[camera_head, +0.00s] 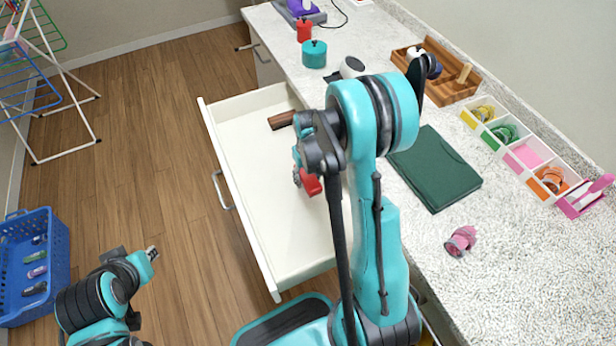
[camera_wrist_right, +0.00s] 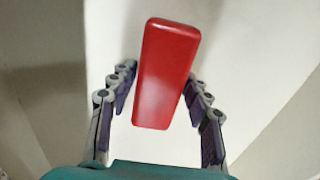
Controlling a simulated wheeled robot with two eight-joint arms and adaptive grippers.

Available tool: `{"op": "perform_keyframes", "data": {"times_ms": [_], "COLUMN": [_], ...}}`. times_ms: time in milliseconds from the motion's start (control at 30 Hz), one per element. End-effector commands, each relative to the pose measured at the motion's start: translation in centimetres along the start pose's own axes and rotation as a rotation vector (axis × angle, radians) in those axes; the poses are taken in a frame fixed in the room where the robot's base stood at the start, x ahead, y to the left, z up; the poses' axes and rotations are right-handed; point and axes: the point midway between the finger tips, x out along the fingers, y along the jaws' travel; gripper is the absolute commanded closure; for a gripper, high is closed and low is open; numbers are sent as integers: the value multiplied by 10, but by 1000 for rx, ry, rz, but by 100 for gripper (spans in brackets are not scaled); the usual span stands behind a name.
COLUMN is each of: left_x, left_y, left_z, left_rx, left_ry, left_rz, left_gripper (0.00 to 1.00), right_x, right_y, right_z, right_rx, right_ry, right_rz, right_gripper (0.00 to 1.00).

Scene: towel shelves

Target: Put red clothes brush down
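The red clothes brush (camera_head: 312,184) shows over the white open drawer (camera_head: 262,215), partly hidden by my right arm. In the right wrist view the red brush (camera_wrist_right: 165,75) is a tilted block between the two fingers of my right gripper (camera_wrist_right: 160,88). The fingers are spread, with pale drawer surface showing on both sides of the brush. In the head view my right gripper (camera_head: 303,176) is inside the drawer's outline, mostly hidden by its arm. My left gripper (camera_head: 151,253) is low over the floor at left, too small to tell its state.
A dark brown wooden item (camera_head: 281,120) lies at the drawer's back. The counter holds a green book (camera_head: 435,168), a wooden tray (camera_head: 458,85), a divided organizer (camera_head: 527,178) and a pink roll (camera_head: 461,241). A blue basket (camera_head: 35,262) and a drying rack (camera_head: 62,98) stand left.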

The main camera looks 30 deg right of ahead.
Motion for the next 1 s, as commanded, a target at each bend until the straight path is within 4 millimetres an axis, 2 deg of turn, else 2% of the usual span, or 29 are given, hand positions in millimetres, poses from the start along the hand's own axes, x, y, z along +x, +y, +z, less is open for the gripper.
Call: {"op": "perform_keyframes", "data": {"times_ms": [300,433,567,800,1000], "left_x": [-1,-6,-14,-30,-38], "left_y": [0,0,0,0,0], "left_z": [-1,-4,-10,-22,-27], "left_rx": [0,0,0,0,0], "left_ry": [0,0,0,0,0], "left_rz": [0,0,0,0,0], "left_gripper": [82,82,82,82,82], "right_x": [-1,-9,-33,-88,-116], "right_y": [0,0,0,0,0], "right_z": [0,0,0,0,0], "right_rx": [0,0,0,0,0], "right_ry": [0,0,0,0,0], "right_rz": [0,0,0,0,1], "right_gripper": [37,37,37,37,37]}}
